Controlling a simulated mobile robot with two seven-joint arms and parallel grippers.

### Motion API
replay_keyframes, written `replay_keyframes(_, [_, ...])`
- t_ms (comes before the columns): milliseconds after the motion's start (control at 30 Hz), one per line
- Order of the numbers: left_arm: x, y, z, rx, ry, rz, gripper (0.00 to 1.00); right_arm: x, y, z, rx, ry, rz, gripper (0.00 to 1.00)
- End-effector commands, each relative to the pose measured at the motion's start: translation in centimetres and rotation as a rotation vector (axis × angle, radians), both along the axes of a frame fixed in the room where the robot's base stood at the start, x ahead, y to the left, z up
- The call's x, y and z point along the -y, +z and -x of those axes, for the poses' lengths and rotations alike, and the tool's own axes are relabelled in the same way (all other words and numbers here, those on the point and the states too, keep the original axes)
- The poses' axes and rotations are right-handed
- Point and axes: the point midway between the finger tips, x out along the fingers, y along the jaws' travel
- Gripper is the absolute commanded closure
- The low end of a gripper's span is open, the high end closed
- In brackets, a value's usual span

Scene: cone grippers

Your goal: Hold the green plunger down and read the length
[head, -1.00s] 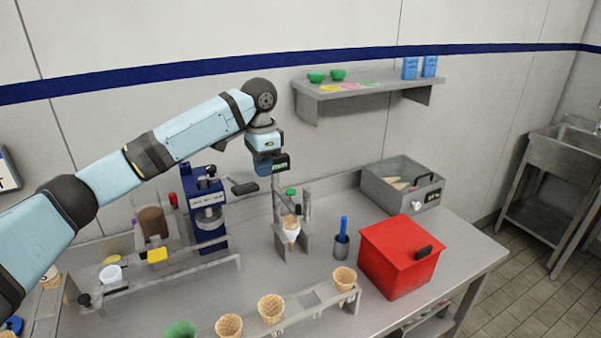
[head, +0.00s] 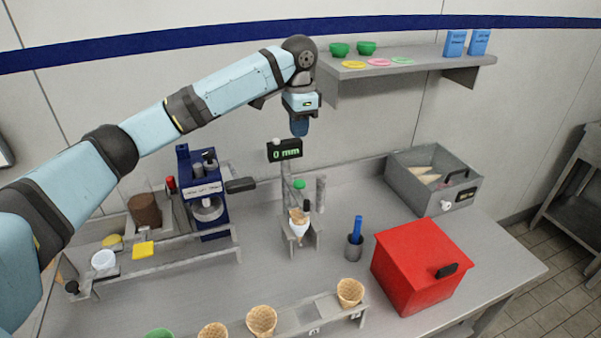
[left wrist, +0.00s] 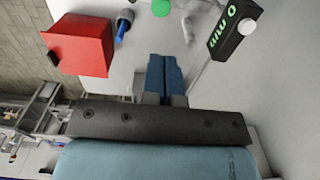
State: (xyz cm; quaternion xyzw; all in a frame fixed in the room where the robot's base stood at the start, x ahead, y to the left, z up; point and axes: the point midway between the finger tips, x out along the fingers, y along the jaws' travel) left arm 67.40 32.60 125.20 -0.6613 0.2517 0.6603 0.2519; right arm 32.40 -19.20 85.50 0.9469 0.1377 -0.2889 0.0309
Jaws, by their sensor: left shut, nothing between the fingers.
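The green plunger (head: 299,184) is a small green knob on top of a grey measuring stand (head: 287,191). A cone in a white wrap (head: 299,221) sits in the stand below it. A black display (head: 284,150) on the stand reads 0 mm in green. My left gripper (head: 299,129) is shut and empty, pointing down, above and apart from the plunger. In the left wrist view the blue fingers (left wrist: 165,72) are together, with the green plunger (left wrist: 160,7) at the top edge and the display (left wrist: 234,30) to the right. My right gripper is not in view.
A blue-handled tool in a cup (head: 354,247) is near the stand. A cone rack (head: 305,317) lies in front. A blue machine (head: 205,195) stands left. A shelf (head: 400,73) is behind.

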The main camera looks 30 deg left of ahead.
Motion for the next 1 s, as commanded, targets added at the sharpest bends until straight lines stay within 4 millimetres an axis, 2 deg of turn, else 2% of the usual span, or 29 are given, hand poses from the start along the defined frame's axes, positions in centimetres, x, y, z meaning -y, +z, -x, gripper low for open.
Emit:
replay_keyframes(133, [0.0,-0.7,0.0,-0.001,0.000,-0.001,1.00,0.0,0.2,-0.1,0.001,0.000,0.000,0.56])
replay_keyframes(233, [-0.1,-2.0,0.0,-0.003,0.001,-0.001,1.00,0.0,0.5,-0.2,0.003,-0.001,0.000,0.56])
replay_keyframes(700, [0.0,-11.4,0.0,-0.002,0.001,-0.001,1.00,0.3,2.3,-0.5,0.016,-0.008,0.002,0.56])
replay_keyframes(833, [0.0,-13.0,0.0,-0.002,0.001,-0.001,1.00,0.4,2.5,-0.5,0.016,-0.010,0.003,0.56])
replay_keyframes(1000, [0.0,-13.9,0.0,0.000,0.000,0.000,1.00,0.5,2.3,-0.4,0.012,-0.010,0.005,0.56])
